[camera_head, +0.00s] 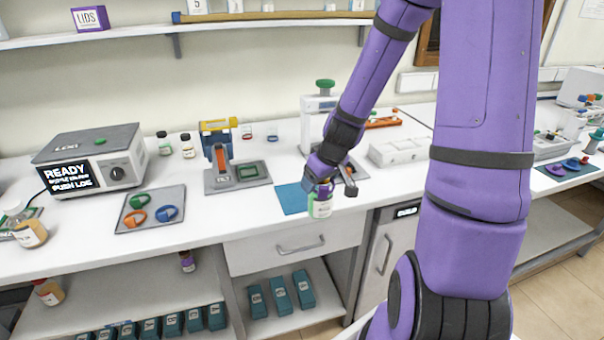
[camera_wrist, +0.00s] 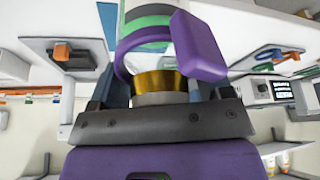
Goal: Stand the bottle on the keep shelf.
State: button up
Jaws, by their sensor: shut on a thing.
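The bottle (camera_head: 320,207) has a pale label with a green band. My gripper (camera_head: 333,182) is shut on it and holds it in front of the bench edge, above the drawer. In the wrist view the bottle (camera_wrist: 150,22) points away from my gripper. A purple collar with a broad tab (camera_wrist: 198,48) appears to be around it, with an amber part (camera_wrist: 160,84) nearer my gripper. The gripper's fingertips are largely hidden. A wall shelf (camera_head: 130,37) runs above the bench, and a lower shelf (camera_head: 120,285) lies under it. I cannot read which is the keep shelf.
A tester reading READY (camera_head: 88,165), a tray of coloured rings (camera_head: 150,222) and a yellow-topped device (camera_head: 222,160) stand on the bench. A small bottle with purple (camera_head: 187,261) and an amber bottle (camera_head: 48,292) stand on the lower shelf, with several teal boxes in front.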

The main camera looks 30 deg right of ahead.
jog(key=w+d+f, duration=0.1)
jog(key=w+f, duration=0.1)
jog(key=w, duration=0.4)
jog(key=w+d+f, duration=0.2)
jog(key=w, duration=0.4)
jog(key=shift+w+d+f, duration=0.2)
jog(key=shift+d+f, duration=0.1)
jog(key=shift+f, duration=0.05)
jog(key=shift+f, duration=0.15)
jog(key=o, duration=1.8)
